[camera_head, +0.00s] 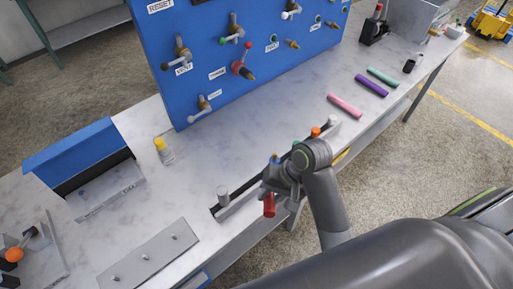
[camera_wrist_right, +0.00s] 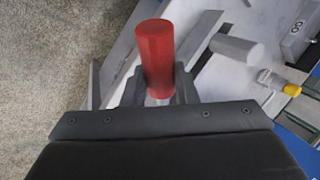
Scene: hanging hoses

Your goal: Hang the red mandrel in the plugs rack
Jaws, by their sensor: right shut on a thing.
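The red mandrel (camera_head: 269,205) is a short red cylinder at the table's front edge. My right gripper (camera_head: 274,187) is shut on it. In the right wrist view, the red mandrel (camera_wrist_right: 155,60) stands out beyond the jaws (camera_wrist_right: 160,95), which grip its pale lower end. The long grey rail along the front edge, seemingly the plugs rack (camera_head: 239,203), holds a grey plug (camera_head: 223,194) at its near end and an orange-topped plug (camera_head: 315,132) farther along. My right arm hides the rack's middle. The grey plug also shows in the wrist view (camera_wrist_right: 237,48). My left gripper is not in view.
A blue panel (camera_head: 245,90) with valves stands at the back. A yellow-capped bottle (camera_head: 164,151), a blue box (camera_head: 75,152) and a grey plate with pegs (camera_head: 150,260) are on the left. Pink (camera_head: 345,106), purple and green rods lie right. The table centre is clear.

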